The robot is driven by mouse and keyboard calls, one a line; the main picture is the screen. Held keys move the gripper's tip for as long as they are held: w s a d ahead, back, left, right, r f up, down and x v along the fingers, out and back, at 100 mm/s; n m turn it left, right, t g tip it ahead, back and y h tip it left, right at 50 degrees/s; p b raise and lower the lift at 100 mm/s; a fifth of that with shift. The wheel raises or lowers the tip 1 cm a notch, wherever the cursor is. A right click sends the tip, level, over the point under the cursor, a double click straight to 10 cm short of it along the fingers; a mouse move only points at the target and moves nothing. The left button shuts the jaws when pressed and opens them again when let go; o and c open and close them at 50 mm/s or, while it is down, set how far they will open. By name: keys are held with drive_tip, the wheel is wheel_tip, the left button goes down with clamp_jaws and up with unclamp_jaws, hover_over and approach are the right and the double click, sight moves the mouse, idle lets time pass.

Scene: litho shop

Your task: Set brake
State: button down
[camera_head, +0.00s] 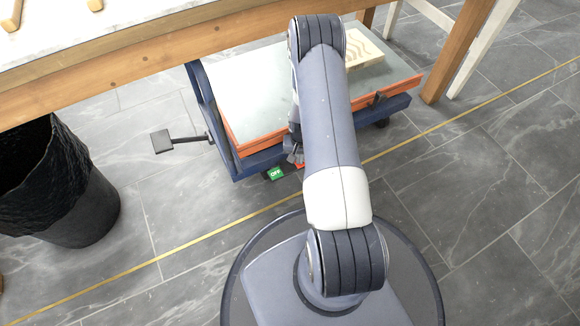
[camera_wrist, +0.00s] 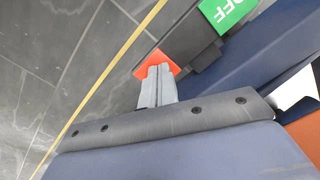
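A low cart with a blue frame (camera_head: 258,160) stands partly under the wooden table. On its near side, low down, is a dark brake pedal with a green end marked OFF (camera_head: 275,173), which also shows in the wrist view (camera_wrist: 228,12). Its other end is an orange-red tab (camera_wrist: 165,62); a small bit of it shows beside my arm in the head view. My gripper (camera_wrist: 157,72) has its two grey fingers together, with the tips over the red tab. I cannot tell if they touch it. In the head view my arm hides most of the gripper.
A flat black foot pedal (camera_head: 162,141) sticks out left of the cart. On the cart's grey top (camera_head: 262,90) lies a wood-grained block (camera_head: 366,52). A black-lined bin (camera_head: 75,205) stands left. The table's wooden edge (camera_head: 150,65) is above. Floor at right is clear.

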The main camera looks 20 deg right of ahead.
drive_tip(key=shift+f, duration=0.2)
drive_tip(key=shift+r+p, duration=2.05)
drive_tip(key=shift+r, duration=1.55)
drive_tip(key=shift+f, duration=0.15)
drive_tip(key=shift+f+b, duration=2.25)
drive_tip(key=shift+f, duration=1.25)
drive_tip(key=shift+r, duration=0.1)
